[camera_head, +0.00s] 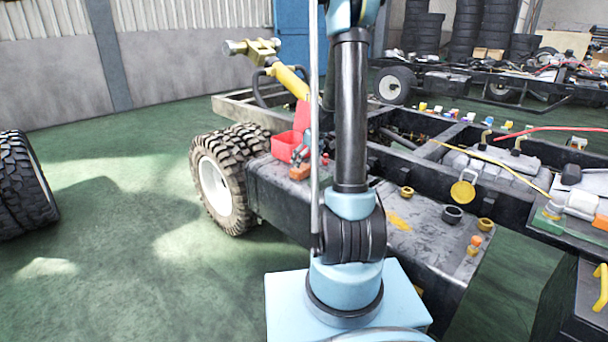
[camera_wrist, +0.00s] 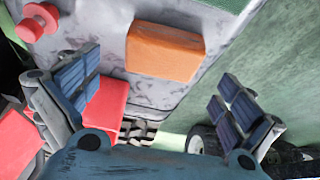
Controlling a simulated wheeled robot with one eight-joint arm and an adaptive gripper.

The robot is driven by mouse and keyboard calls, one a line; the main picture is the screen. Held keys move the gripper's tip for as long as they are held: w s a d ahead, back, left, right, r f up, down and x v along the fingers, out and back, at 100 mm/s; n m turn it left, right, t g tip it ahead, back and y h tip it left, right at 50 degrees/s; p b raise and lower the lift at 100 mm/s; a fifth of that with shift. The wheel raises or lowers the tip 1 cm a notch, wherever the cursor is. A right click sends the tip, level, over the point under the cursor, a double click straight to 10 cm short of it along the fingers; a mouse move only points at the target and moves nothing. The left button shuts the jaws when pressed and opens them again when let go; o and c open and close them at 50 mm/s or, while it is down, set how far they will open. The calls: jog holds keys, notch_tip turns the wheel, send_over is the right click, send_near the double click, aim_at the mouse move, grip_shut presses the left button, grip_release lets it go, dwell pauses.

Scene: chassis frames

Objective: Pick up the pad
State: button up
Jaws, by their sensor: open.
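An orange block (camera_wrist: 165,52), which looks like the pad, lies flat on a worn grey metal surface in the wrist view. In the head view my gripper (camera_head: 303,150) is just above the block, partly hidden by my arm. I see no contact with the block.
A red open box (camera_head: 286,145) stands just left of my gripper, and shows beside the left finger in the wrist view (camera_wrist: 104,105). A red knob (camera_wrist: 38,24) lies left of the block. A big tyre (camera_head: 217,180) stands beside the tank box (camera_head: 345,215).

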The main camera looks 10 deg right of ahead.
aim_at(302, 167)
jog(key=shift+x, duration=3)
jog(key=shift+a, duration=0.15)
jog(key=shift+r, duration=0.1)
jog(key=c, duration=1)
